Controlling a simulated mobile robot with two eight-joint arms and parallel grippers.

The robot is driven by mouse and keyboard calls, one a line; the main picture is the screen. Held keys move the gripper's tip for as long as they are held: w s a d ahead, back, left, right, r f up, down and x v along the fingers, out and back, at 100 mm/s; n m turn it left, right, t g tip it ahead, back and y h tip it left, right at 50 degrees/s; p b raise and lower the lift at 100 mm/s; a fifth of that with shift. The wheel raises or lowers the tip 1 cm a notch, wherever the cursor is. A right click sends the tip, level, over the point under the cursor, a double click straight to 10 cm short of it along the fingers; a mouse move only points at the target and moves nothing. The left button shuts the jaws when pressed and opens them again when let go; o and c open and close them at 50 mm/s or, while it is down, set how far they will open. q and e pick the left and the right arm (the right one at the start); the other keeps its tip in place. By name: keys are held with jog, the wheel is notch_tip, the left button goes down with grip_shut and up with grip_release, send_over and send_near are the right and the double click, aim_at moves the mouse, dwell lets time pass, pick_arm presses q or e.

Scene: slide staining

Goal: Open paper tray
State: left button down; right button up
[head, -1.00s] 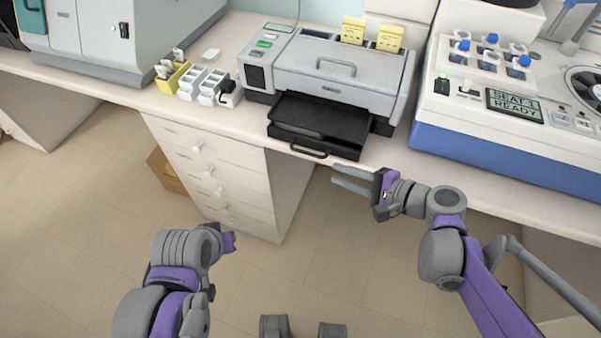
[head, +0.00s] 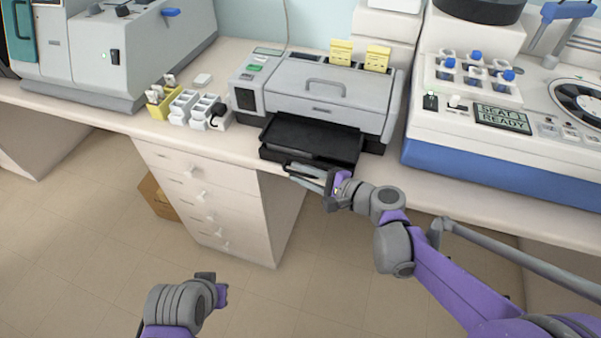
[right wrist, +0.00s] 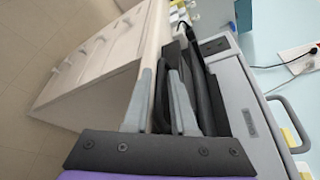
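The black paper tray (head: 312,137) juts from the front of the grey printer (head: 330,85), with a dark pull handle low on its front edge. My right gripper (head: 297,171) is at that handle, coming in from the right. In the right wrist view its two grey fingers (right wrist: 161,78) stand apart, with a dark part of the tray front (right wrist: 160,100) showing between them. Whether they touch the handle cannot be told. My left gripper (head: 222,292) is low at the left, away from the tray; its fingers are not clearly seen.
The white counter edge (head: 375,168) runs just below the tray, above a drawer cabinet (head: 205,195). Small yellow and white racks (head: 190,105) stand left of the printer. A blue-and-white machine (head: 480,160) stands close on the right. The floor before the counter is clear.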

grip_shut()
dwell(1.5)
